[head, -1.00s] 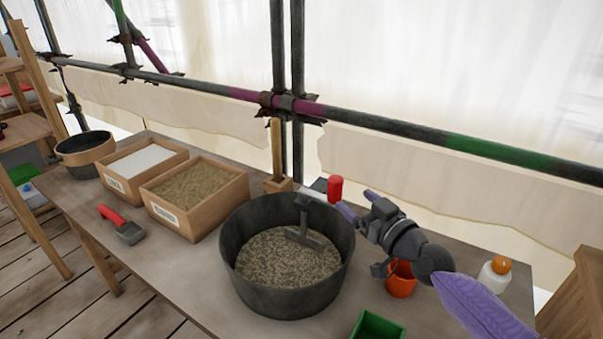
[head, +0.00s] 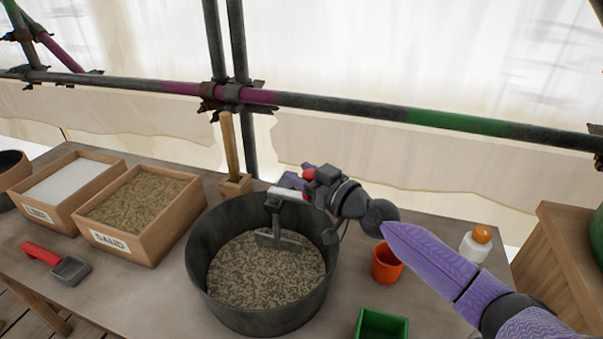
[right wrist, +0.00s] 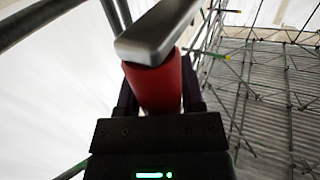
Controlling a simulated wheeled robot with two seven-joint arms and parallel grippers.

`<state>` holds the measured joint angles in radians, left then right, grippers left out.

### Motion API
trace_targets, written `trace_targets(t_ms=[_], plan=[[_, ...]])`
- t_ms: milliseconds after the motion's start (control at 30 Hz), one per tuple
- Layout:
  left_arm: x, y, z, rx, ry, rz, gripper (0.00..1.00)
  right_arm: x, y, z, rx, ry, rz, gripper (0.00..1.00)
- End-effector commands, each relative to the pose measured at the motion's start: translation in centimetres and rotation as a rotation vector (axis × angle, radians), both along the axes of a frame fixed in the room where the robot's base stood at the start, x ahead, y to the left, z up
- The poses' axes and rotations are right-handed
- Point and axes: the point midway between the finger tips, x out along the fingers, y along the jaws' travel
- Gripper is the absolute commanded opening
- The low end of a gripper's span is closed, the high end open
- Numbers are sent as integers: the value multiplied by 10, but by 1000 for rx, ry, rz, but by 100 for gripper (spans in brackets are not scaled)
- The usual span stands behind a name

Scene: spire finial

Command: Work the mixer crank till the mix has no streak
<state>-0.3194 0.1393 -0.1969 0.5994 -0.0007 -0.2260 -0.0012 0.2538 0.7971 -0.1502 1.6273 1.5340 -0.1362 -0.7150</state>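The mixer is a dark round tub (head: 203,250) on the table, holding a mottled grey-brown mix (head: 262,277) with pale and dark flecks all through. A grey paddle (head: 280,241) stands in it on an upright shaft, with a pale metal crank arm (head: 287,194) on top. The crank's red handle (head: 309,174) is at the arm's outer end, at the tub's far right. My right gripper (head: 305,176) is around this handle; in the right wrist view the red handle (right wrist: 155,88) sits snugly between the fingers, under the crank arm (right wrist: 158,32). My left gripper is out of view.
A sand box (head: 150,240), a box of white powder (head: 30,208) and a red-handled scoop (head: 70,270) lie left. An orange cup (head: 386,270), green container (head: 381,323) and orange-capped bottle (head: 475,246) stand right. A wooden-handled tool (head: 230,150) stands behind the tub; scaffold poles (head: 350,106) run behind.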

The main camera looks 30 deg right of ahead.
Motion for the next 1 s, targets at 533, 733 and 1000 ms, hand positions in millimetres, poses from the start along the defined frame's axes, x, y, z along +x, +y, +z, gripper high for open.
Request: trace_targets(t_ms=[533, 733, 1000], plan=[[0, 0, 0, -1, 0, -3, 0, 0, 0, 0, 0, 0, 0, 0], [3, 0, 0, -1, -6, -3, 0, 0, 0, 0, 0, 0, 0, 0], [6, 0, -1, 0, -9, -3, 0, 0, 0, 0, 0, 0, 0, 0]])
